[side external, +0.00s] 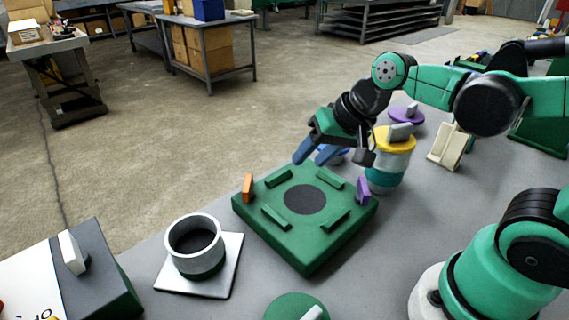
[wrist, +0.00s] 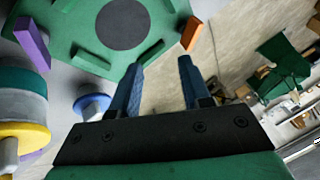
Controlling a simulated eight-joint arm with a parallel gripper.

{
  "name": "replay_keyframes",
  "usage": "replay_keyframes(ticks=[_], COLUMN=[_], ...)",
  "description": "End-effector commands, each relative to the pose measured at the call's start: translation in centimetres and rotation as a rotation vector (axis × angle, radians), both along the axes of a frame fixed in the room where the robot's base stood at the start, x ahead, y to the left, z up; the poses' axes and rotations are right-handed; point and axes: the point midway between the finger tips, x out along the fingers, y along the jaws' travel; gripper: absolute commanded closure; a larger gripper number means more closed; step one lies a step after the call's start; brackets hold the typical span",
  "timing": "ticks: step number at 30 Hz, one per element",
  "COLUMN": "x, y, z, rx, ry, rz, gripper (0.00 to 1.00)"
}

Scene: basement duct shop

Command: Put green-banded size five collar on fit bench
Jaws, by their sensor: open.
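A grey metal collar with a green band around its lower edge (side external: 197,262) stands upright on a pale square plate (side external: 228,275) in the side view. No size mark is readable on it. The likely fit bench is a green square block (side external: 306,258) with a dark round centre, also in the wrist view (wrist: 65,20). Low green bars surround the centre, with orange and purple tabs at its edges. My gripper (side external: 316,155) is open and empty above the block's far edge. Its blue fingers (wrist: 161,68) show apart in the wrist view. The collar is outside the wrist view.
A yellow, grey and teal stack (side external: 394,161) stands close right of my gripper. A blue disc (wrist: 92,106) lies beside it. A purple disc (side external: 406,115) and cream stand (side external: 446,146) are behind. A green disc (side external: 292,307) is in front, and a dark grey box (side external: 95,275) at left.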

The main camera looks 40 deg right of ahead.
Motion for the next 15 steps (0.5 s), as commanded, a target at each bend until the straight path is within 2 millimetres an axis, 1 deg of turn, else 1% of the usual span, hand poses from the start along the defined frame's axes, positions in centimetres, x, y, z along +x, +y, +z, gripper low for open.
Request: replay_keyframes(ticks=[1,3,6,9,15], x=[-0.7,-1.2,-1.7,-1.8,-1.8], y=[-0.5,-1.3,-2.0,-2.3,-2.3], z=[0.0,0.1,0.2,0.2,0.2], rx=[-0.1,-0.227,-0.347,-0.396,-0.402], ry=[-0.041,-0.087,-0.124,-0.137,-0.139], rz=[0.076,0.173,0.262,0.301,0.305], gripper=[0.58,0.58,0.58,0.58,0.58])
